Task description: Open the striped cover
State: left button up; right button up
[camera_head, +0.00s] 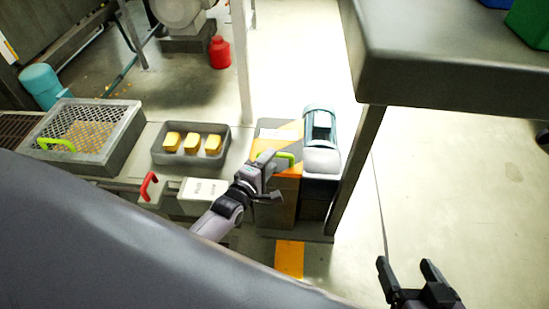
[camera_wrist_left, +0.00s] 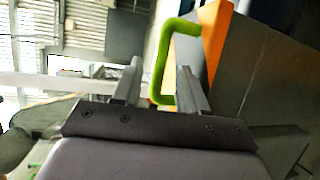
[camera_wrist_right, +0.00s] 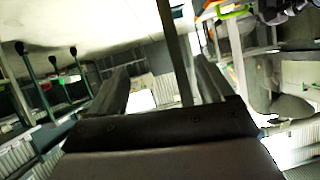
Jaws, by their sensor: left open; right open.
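The striped cover (camera_head: 282,140) is an orange and grey box top with a green handle (camera_head: 284,156), at the middle of the head view. My left gripper (camera_head: 268,168) is at the cover, close to the handle. In the left wrist view the green handle (camera_wrist_left: 165,62) stands between the open fingers of my left gripper (camera_wrist_left: 165,85), nearer the right finger; orange and grey stripes show behind it. I cannot tell whether a finger touches it. My right gripper (camera_head: 408,272) is open and empty at the lower right, far from the cover; its fingers also show in the right wrist view (camera_wrist_right: 163,85).
A light-blue cylindrical unit (camera_head: 320,150) stands right beside the cover. A dark table (camera_head: 450,75) with a leg fills the upper right. A grey tray with yellow blocks (camera_head: 167,159) and a mesh-covered box (camera_head: 110,155) are at left. Floor at right is clear.

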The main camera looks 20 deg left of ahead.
pick_arm(q)
jog(key=shift+w+d+f+b, duration=0.1)
jog(key=shift+w+f+b, duration=0.1)
jog(key=shift+w, duration=0.4)
jog(key=shift+w+f+b, duration=0.15)
jog(key=shift+w+b, duration=0.05)
jog(key=shift+w, duration=1)
pick_arm(e)
jog(key=shift+w+a+f+y, duration=0.15)
jog(key=shift+a+y, duration=0.1)
jog(key=shift+a, duration=0.1)
jog(key=shift+w+a+f+y, duration=0.1)
jog(key=shift+a+y, duration=0.15)
jog(key=shift+a, duration=0.1)
pick_arm(q)
jog(key=shift+c, duration=0.2)
